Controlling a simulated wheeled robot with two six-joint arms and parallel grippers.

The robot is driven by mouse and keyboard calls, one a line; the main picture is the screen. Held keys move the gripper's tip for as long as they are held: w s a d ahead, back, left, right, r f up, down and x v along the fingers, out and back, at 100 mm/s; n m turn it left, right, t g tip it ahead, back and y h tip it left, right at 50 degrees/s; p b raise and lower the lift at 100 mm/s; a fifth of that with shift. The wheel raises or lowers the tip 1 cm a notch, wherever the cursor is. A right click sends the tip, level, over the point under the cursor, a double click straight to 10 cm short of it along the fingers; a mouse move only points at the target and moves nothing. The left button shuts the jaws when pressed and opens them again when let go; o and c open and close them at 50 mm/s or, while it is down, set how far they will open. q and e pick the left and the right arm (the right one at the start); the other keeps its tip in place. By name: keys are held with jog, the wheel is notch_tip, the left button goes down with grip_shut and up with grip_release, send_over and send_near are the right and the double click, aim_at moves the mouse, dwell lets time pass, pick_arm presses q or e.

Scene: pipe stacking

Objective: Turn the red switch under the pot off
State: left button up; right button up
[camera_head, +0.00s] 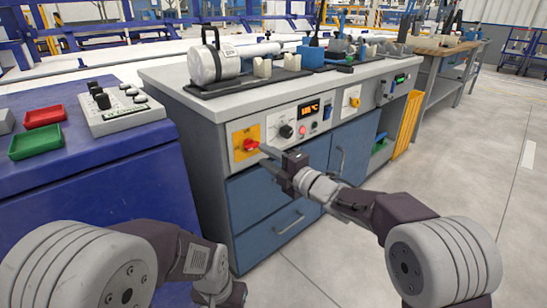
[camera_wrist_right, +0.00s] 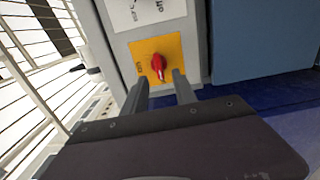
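The red switch (camera_head: 251,144) sits on a yellow plate (camera_head: 239,137) on the grey front panel, below a silver cylindrical pot (camera_head: 209,65). In the right wrist view the red switch (camera_wrist_right: 158,66) shows on its yellow plate (camera_wrist_right: 146,50), its handle tilted a little. My right gripper (camera_head: 266,152) is in front of the switch, and in the right wrist view its fingers (camera_wrist_right: 160,80) are apart with nothing between them. The switch shows just past the gap between the fingertips; contact cannot be told. My left gripper (camera_head: 232,296) hangs low at the bottom, its fingers not clearly visible.
The panel also has a black knob (camera_head: 286,131), an orange display (camera_head: 308,110) and a second yellow plate (camera_head: 354,102). Blue drawers (camera_head: 285,222) lie below. A blue table (camera_head: 110,175) with red and green trays stands at left. The floor at right is clear.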

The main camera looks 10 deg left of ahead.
jog(key=v, duration=0.3)
jog(key=shift+s+d+p, duration=0.1)
jog(key=shift+s+p, duration=0.05)
jog(key=shift+p, duration=0.2)
